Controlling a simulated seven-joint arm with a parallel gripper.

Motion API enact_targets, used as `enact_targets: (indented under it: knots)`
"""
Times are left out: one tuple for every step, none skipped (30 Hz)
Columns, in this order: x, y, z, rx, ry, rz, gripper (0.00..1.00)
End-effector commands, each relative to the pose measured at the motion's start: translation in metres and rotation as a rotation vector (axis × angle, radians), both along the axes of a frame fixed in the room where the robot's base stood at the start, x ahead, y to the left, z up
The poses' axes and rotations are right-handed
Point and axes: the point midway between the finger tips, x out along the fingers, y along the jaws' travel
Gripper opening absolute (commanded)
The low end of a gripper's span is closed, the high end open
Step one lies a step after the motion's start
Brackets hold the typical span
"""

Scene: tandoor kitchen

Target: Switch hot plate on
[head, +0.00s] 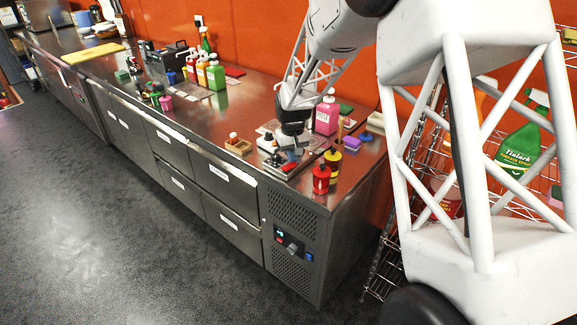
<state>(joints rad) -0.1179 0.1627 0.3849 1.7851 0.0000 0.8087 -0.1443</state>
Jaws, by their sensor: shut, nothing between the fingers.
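My gripper (289,152) is shut and empty, pointing down over the near right end of the steel counter. Beneath and beside it is a low, flat, grey and dark appliance (281,172) with a bit of red, which may be the hot plate. My gripper and small items around it cover much of this appliance. Its switch is too small to make out, and I cannot tell whether it is on. I cannot tell whether my fingertips touch anything.
A pink bottle (326,116), a red bottle (321,179), a yellow bottle (332,165) and a purple block (352,143) crowd the gripper's right side. A wooden block (238,145) lies to the left. The counter's front edge is close. A wire rack with a green spray bottle (518,148) stands right.

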Motion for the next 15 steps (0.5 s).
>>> enact_targets:
  knots:
    - [0.0,0.0,0.003,0.0,-0.001,0.0,0.0]
    - [0.0,0.0,0.005,0.0,-0.001,0.0,0.0]
    - [0.0,0.0,0.007,0.0,0.0,0.0,0.0]
    - [0.0,0.0,0.009,0.0,0.0,0.0,0.0]
    - [0.0,0.0,0.011,0.0,0.0,0.0,0.0]
    - [0.0,0.0,0.013,0.0,0.0,0.0,0.0]
    - [0.0,0.0,0.015,0.0,0.0,0.0,0.0]
    - [0.0,0.0,0.016,0.0,0.0,0.0,0.0]
    - [0.0,0.0,0.019,0.0,0.0,0.0,0.0]
    - [0.0,0.0,0.02,0.0,-0.001,0.0,0.0]
    - [0.0,0.0,0.022,0.0,-0.001,0.0,0.0]
    - [0.0,0.0,0.024,0.0,-0.001,0.0,0.0]
    - [0.0,0.0,0.026,0.0,-0.001,0.0,0.0]
    - [0.0,0.0,0.028,0.0,-0.001,0.0,0.0]
    - [0.0,0.0,0.03,0.0,-0.001,0.0,0.0]
